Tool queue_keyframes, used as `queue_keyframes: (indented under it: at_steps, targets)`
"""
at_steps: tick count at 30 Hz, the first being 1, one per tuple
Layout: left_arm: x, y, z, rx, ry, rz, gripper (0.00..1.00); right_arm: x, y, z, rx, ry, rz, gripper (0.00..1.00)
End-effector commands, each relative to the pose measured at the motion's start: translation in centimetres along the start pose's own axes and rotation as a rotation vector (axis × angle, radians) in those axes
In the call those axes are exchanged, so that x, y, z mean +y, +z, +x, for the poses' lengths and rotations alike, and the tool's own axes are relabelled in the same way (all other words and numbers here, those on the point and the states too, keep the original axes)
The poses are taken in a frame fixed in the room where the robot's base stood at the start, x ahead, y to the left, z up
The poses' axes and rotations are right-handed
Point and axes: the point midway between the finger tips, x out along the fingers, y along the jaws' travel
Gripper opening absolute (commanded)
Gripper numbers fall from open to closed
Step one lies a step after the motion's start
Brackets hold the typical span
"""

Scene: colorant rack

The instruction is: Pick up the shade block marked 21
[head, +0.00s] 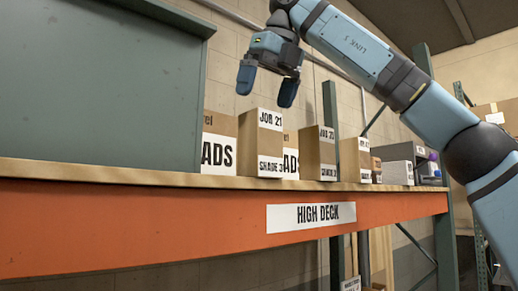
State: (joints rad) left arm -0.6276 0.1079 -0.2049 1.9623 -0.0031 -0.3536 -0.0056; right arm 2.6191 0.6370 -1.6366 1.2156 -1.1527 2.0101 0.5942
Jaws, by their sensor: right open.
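The block marked JOB 21 (261,142) is a brown box with white label bands. It stands upright on the high shelf deck (230,181). Its lower band reads SHADE and a figure I cannot read fully. My right gripper (267,88) hangs above this block with fingers pointing down, open and empty, apart from it. Its depth relative to the block is hard to judge. My left gripper is not in view.
Similar labelled blocks stand to the right: a second (320,153) and a third (355,160). Larger ADS boxes (218,153) stand behind. A grey-green panel (100,85) fills the deck's left. An orange beam (160,225) bears a HIGH DECK sign (310,217).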

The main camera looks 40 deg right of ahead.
Motion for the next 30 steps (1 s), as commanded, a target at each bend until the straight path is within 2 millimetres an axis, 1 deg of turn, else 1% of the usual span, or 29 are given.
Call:
queue_keyframes:
  at_steps: [5, 9, 14, 18, 23, 24, 25, 26, 27, 29, 30]
  targets:
    - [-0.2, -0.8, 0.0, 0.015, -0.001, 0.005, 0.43, -0.1, 0.1, 1.1, 0.001, 0.001, -0.001, 0.94]
    - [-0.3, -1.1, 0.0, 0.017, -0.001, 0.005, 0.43, -0.3, 0.3, 3.2, 0.002, 0.002, -0.001, 0.94]
    - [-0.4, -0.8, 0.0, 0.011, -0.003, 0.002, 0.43, -0.4, 0.4, 4.9, 0.0, 0.001, -0.001, 0.94]
    - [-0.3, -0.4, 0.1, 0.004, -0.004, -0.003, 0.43, -0.3, 0.3, 5.4, -0.001, 0.0, 0.0, 0.94]
    - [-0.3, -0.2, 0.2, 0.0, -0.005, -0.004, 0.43, -0.3, 0.3, 5.4, -0.002, 0.0, 0.001, 0.94]
    - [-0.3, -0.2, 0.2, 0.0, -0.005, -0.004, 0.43, -0.3, 0.3, 5.4, -0.002, 0.0, 0.001, 0.91]
    - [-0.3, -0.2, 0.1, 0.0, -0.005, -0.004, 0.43, -0.3, 0.3, 5.4, -0.002, 0.0, 0.001, 0.84]
    - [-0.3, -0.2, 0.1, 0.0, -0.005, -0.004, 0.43, -0.3, 0.3, 5.4, -0.002, 0.0, 0.001, 0.78]
    - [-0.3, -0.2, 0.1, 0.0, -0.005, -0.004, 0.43, -0.3, 0.3, 5.4, -0.002, 0.0, 0.001, 0.68]
    - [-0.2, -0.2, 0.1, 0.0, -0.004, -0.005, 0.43, -0.3, 0.3, 5.4, -0.002, 0.0, 0.001, 0.55]
    - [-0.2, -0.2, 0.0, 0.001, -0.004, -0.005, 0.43, -0.3, 0.3, 5.4, -0.002, 0.0, 0.001, 0.45]
